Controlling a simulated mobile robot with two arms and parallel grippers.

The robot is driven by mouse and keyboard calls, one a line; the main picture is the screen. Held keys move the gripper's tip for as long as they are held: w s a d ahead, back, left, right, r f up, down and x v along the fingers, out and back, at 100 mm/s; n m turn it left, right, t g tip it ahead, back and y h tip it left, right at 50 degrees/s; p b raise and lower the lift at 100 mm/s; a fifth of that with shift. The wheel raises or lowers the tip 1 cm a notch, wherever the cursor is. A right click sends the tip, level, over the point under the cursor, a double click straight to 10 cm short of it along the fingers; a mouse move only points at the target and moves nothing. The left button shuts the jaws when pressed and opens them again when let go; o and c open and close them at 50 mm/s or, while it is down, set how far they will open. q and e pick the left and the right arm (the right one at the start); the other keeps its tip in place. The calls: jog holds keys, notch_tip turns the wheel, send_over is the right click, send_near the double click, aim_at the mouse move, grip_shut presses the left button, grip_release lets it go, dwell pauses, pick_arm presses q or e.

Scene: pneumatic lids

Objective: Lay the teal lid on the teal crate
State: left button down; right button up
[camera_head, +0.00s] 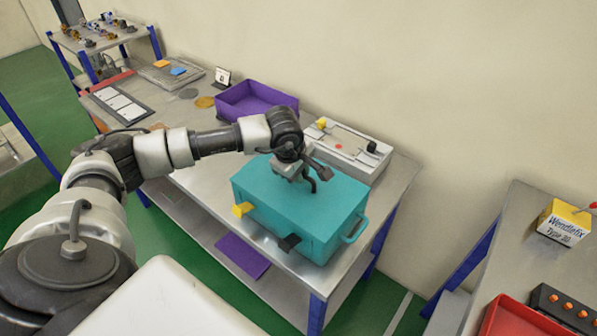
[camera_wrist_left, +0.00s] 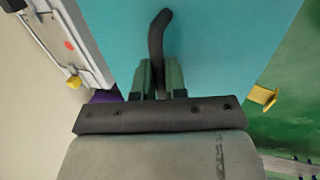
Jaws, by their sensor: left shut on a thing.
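The teal crate (camera_head: 300,232) stands at the right end of the metal bench, with a yellow latch (camera_head: 242,209) and a black latch (camera_head: 289,242) on its near side. The teal lid (camera_head: 335,196) is at the top of the crate; whether it rests fully on the rim I cannot tell. My left gripper (camera_head: 309,180) is above the lid, shut on its dark curved handle. In the left wrist view the gripper fingers (camera_wrist_left: 158,80) close around the handle (camera_wrist_left: 156,40), with the teal lid surface (camera_wrist_left: 215,45) beyond. My right gripper is not in view.
A purple open bin (camera_head: 256,103) and a light fixture box (camera_head: 345,148) stand behind the crate on the bench (camera_head: 190,225). A purple lid (camera_head: 243,255) lies on the lower shelf. Another table at right holds a Wendefix box (camera_head: 564,222) and a red tray (camera_head: 515,316).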

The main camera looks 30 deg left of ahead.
pick_arm(q)
jog(key=c, duration=1.1)
grip_release()
jog(key=p+v, duration=0.3)
jog(key=v, duration=0.4)
jog(key=shift+p, duration=0.35)
jog(key=shift+s+r, duration=0.1)
jog(key=b+v, duration=0.2)
jog(key=v, duration=0.8)
jog(key=shift+r, duration=0.25)
